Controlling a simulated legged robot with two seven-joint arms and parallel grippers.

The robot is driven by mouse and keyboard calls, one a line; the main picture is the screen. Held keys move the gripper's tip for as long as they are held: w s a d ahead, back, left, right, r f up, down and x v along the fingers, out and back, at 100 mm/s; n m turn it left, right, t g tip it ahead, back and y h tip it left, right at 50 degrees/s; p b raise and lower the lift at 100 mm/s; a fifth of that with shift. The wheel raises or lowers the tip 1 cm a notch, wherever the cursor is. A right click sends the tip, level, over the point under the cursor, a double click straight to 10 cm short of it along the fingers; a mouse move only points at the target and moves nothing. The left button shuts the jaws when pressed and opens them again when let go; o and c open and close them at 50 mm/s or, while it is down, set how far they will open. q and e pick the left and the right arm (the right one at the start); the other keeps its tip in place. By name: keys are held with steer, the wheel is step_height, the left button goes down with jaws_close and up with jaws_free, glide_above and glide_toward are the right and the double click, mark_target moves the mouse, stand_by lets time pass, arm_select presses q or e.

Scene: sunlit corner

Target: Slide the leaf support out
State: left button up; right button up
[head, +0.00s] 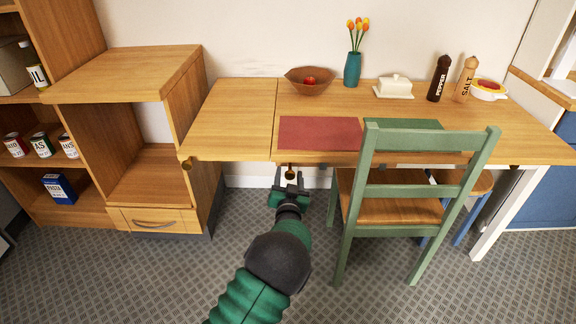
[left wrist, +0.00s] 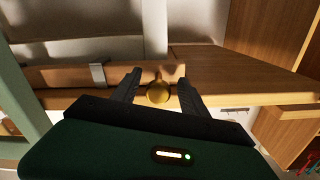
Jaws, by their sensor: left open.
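The wooden table (head: 461,122) has a leaf (head: 228,118) at its left end, which lies level with the top. A small brass knob (head: 290,171), seemingly that of the leaf support, sits under the front edge close to the leaf seam. My left gripper (head: 290,180) is open just in front of and below this knob. In the left wrist view the knob (left wrist: 158,93) shows between the two spread fingers of my gripper (left wrist: 160,78), which do not appear closed on it. The support's wooden body is mostly hidden under the table. My right gripper is not in view.
A green chair (head: 407,180) stands close to the right of my arm. A wooden cabinet (head: 130,70) stands left of the leaf. A red placemat (head: 318,133), a bowl (head: 310,82) and a vase (head: 352,69) are on the table. The floor below the leaf is clear.

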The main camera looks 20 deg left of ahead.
arm_select(q)
steer(key=shift+r, duration=0.15)
steer(key=shift+s+d+r, duration=0.2)
steer(key=shift+d+r, duration=0.1)
steer(key=shift+c, duration=0.3)
steer(key=shift+w+f, duration=0.1)
steer(key=shift+f, duration=0.05)
steer(key=c, duration=0.5)
steer(key=shift+a, duration=0.25)
jaws_close()
steer(key=shift+d, duration=0.1)
steer(key=shift+f, duration=0.2)
